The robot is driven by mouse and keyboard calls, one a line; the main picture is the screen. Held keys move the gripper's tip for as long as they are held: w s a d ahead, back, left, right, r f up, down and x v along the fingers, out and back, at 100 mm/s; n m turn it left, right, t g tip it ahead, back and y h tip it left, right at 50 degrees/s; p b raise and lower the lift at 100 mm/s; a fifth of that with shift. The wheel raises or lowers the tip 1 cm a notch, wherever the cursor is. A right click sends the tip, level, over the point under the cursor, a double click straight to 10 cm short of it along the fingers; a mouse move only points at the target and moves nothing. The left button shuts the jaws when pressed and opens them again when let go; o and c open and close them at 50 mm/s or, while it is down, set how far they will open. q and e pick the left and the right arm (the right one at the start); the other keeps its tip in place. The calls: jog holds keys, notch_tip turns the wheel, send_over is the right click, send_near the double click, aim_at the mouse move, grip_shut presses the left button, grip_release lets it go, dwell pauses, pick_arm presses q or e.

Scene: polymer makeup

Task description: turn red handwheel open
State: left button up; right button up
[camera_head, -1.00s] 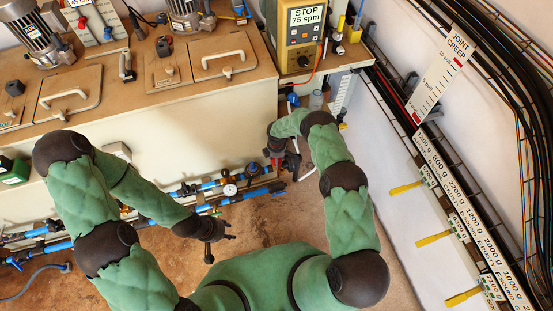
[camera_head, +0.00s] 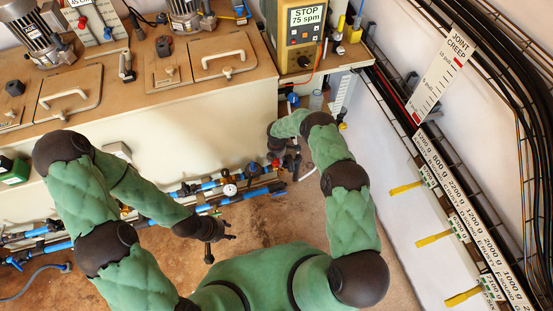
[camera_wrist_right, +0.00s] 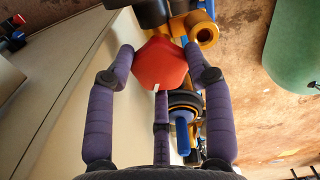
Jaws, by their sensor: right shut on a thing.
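The red handwheel (camera_wrist_right: 160,66) shows in the right wrist view, with a small white mark on its near edge. My right gripper (camera_wrist_right: 165,75) is shut on it, with purple fingers at its left and right sides and a third finger below. In the head view my right gripper (camera_head: 288,160) is low beside the cabinet's right end, and the handwheel is mostly hidden there. My left gripper (camera_head: 218,234) hangs empty over the brown floor, its dark fingers apart.
Blue pipes with fittings (camera_head: 215,184) run along the cabinet's foot. A blue-handled fitting (camera_wrist_right: 181,135) sits just below the handwheel in the right wrist view. A yellow control box (camera_head: 300,35) stands on the bench. Yellow handles (camera_head: 406,187) stick out from the right wall.

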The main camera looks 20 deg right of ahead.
aim_at(276, 160)
dwell(0.3)
jog(key=o, duration=1.1)
jog(key=shift+f, duration=0.1)
jog(key=shift+o, duration=0.2)
notch_tip(276, 160, up, 12)
